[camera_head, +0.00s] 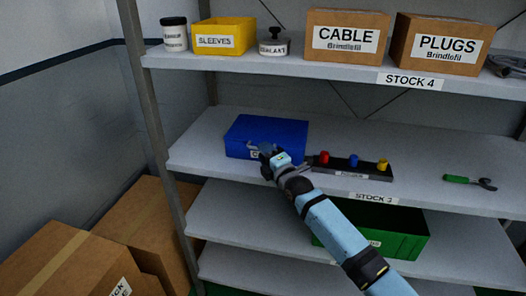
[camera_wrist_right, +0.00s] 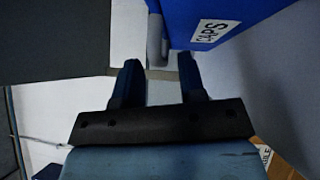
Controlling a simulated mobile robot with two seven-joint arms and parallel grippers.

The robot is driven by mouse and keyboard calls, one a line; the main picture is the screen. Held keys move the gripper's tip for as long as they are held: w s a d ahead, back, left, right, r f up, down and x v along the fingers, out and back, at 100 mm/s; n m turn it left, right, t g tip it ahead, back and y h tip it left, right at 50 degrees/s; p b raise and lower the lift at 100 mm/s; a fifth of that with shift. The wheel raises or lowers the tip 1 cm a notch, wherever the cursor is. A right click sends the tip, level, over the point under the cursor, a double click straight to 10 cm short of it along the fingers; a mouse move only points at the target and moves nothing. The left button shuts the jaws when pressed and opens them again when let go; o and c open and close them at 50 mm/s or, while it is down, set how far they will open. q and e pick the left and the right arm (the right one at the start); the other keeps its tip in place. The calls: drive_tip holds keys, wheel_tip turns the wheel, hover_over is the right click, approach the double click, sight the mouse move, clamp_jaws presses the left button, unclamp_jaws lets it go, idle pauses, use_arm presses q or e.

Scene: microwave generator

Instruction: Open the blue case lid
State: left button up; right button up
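The blue case (camera_head: 268,133) stands on the middle shelf, left of centre, with its lid down. In the right wrist view the case (camera_wrist_right: 235,14) fills the upper right, with a white CAPS label (camera_wrist_right: 214,33) on its face. My right gripper (camera_head: 266,154) is at the front of the case and hides part of that face. In the wrist view its two dark fingers (camera_wrist_right: 158,63) are apart, and a rounded grey part (camera_wrist_right: 155,38) beside the case lies just beyond and between the tips. Contact cannot be told. My left gripper is out of view.
Right of the case is a dark block with red, blue and yellow knobs (camera_head: 352,167). Green-handled pliers (camera_head: 468,182) lie farther right. The upper shelf (camera_head: 232,66) runs above. A green crate (camera_head: 405,243) sits below, and cardboard boxes (camera_head: 75,255) stand lower left.

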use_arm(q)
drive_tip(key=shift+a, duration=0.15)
use_arm(e)
drive_tip(key=shift+x, duration=0.75)
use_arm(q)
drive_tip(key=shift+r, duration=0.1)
use_arm(e)
clamp_jaws()
drive_tip(key=shift+r+p, duration=0.5)
drive_tip(key=shift+p, duration=0.1)
drive_tip(key=r+p, duration=0.2)
drive_tip(key=r+m+g+p, duration=0.1)
drive_tip(key=r+p, duration=0.1)
drive_tip(key=p, duration=0.1)
drive_tip(key=r+m+h+p, duration=0.1)
drive_tip(key=p, duration=0.1)
drive_tip(key=shift+w+d+r+g, duration=0.15)
drive_tip(key=shift+w+r+g, duration=0.25)
use_arm(q)
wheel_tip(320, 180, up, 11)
drive_tip(key=p, duration=0.4)
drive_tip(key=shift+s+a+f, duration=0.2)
use_arm(e)
drive_tip(key=w+r+m+g, duration=0.1)
drive_tip(key=w+r+m, duration=0.1)
drive_tip(key=r, duration=0.4)
drive_tip(key=shift+w+d+g+h, duration=0.4)
drive_tip(key=shift+w+d, duration=0.1)
drive_tip(key=shift+w, duration=0.05)
